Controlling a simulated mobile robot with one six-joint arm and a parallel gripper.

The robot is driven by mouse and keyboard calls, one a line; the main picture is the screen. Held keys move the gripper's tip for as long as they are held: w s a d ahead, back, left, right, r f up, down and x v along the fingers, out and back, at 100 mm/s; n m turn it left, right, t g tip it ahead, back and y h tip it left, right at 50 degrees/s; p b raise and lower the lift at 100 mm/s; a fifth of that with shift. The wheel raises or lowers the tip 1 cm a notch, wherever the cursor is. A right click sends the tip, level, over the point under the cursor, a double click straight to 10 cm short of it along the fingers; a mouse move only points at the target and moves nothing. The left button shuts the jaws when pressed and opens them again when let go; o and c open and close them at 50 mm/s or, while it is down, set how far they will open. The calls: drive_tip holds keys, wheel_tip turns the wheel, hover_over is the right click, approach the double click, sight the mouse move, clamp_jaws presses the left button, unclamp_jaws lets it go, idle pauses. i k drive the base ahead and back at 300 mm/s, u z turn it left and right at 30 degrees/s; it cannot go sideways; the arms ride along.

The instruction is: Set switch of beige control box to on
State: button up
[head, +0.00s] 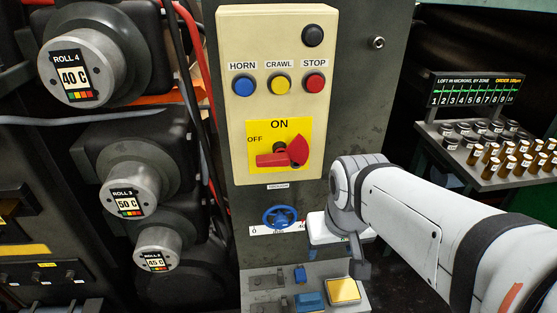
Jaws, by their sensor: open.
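The beige control box (231,115) is on a dark upright panel, at the upper middle of the head view. Its red rotary switch (272,160) sits on a yellow plate (300,127) low on the box. ON is printed above the switch and OFF at its upper left. The switch's bar points left, towards the OFF side; a wider red part shows at its right. My gripper (350,262) is below and right of the box, apart from the switch. It is open, and nothing shows in it. Part of it is hidden or hard to make out.
Blue, yellow and red buttons (280,84) and a black knob (313,36) are above the switch. A blue handwheel (280,217) and a pedestal with a yellow pad (343,290) are below. Roll ends (137,190) stand left; a rack of small bottles (500,160) stands right.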

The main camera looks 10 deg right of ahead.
sight(298, 151)
drive_tip(key=z, duration=0.7)
drive_tip(key=k, duration=0.95)
drive_tip(key=u, duration=0.15)
